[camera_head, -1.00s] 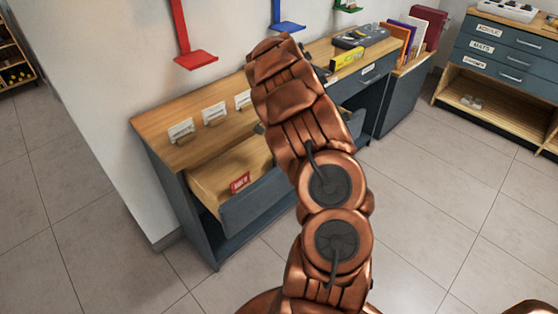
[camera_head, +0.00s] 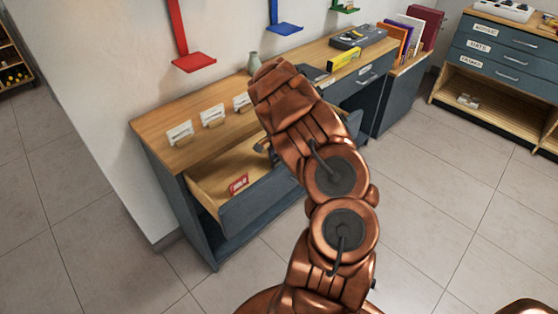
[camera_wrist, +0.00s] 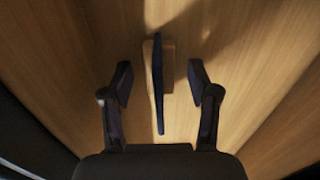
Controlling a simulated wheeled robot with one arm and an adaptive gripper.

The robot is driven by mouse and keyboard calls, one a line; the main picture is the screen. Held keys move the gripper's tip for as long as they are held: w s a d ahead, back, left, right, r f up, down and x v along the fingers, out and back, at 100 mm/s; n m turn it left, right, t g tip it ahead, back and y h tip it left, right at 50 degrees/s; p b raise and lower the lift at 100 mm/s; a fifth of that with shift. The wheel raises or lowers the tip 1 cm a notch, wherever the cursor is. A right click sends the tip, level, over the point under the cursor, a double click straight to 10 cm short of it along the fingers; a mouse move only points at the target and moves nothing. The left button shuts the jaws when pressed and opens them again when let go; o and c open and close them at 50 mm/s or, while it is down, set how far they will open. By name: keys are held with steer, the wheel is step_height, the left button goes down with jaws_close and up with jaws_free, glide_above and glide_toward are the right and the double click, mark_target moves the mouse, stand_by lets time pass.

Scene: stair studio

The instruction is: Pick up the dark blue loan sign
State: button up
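The dark blue sign (camera_wrist: 158,85) shows edge-on in the wrist view, as a thin dark plate with a small light wooden piece against it. It is over a wooden surface, apparently the drawer floor. My gripper (camera_wrist: 163,82) is open, with one finger on each side of the sign and a visible gap on both sides. In the head view my gripper (camera_head: 266,148) is mostly hidden by my arm, over the open drawer (camera_head: 210,187). I cannot make out the dark blue sign in the head view.
A red sign (camera_head: 239,184) stands in the drawer near its front. Several white cards (camera_head: 180,134) stand on the wooden counter (camera_head: 160,115) above. Open floor (camera_head: 440,180) lies to the right.

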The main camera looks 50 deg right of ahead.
steer(key=c, duration=1)
steer(key=shift+c, duration=0.2)
step_height(320, 180, up, 10)
steer(key=shift+r+b, duration=0.1)
steer(key=shift+b, duration=0.55)
